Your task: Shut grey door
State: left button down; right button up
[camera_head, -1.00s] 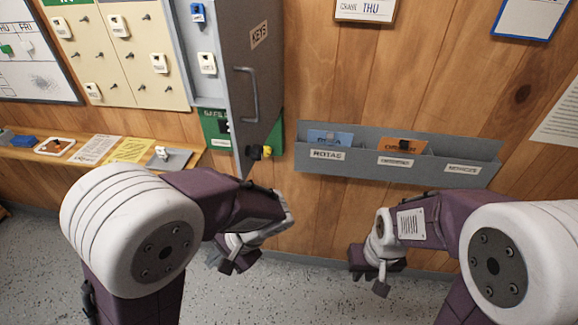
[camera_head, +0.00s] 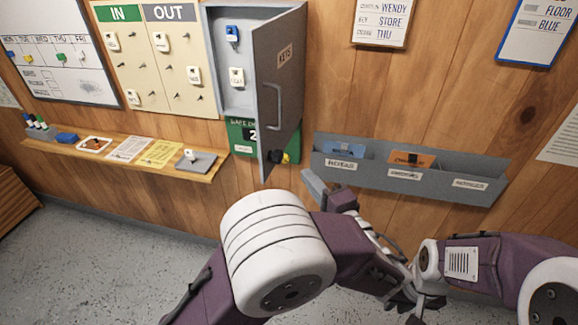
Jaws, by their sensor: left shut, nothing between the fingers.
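The grey door (camera_head: 287,75) of the wall key cabinet (camera_head: 222,62) stands open, jutting out from the wall. Its labelled outer face with a bar handle (camera_head: 274,108) faces right. Inside the cabinet hang a blue tag (camera_head: 232,35) and a white tag (camera_head: 237,78). My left gripper (camera_head: 312,184) is shut and empty, to the lower right of the door, on its outer-face side; I see a gap between them in the picture. My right gripper (camera_head: 424,305) is low at the right, partly hidden by arm parts; its jaws are unclear.
A grey wall rack (camera_head: 450,190) with cards is right of the door, close to my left gripper. A wooden shelf (camera_head: 65,152) with papers runs along the wall at left. Black and yellow items (camera_head: 283,157) show by the door's lower edge.

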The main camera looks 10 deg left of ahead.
aim_at(281, 160)
pick_arm(q)
jog(key=a, duration=0.1)
jog(key=w+a+p, duration=0.1)
jog(key=a, duration=0.1)
jog(key=w+a, duration=0.1)
jog(key=a, duration=0.1)
jog(key=shift+w+a, duration=0.15)
jog(key=shift+a, duration=0.1)
jog(key=shift+w, duration=0.1)
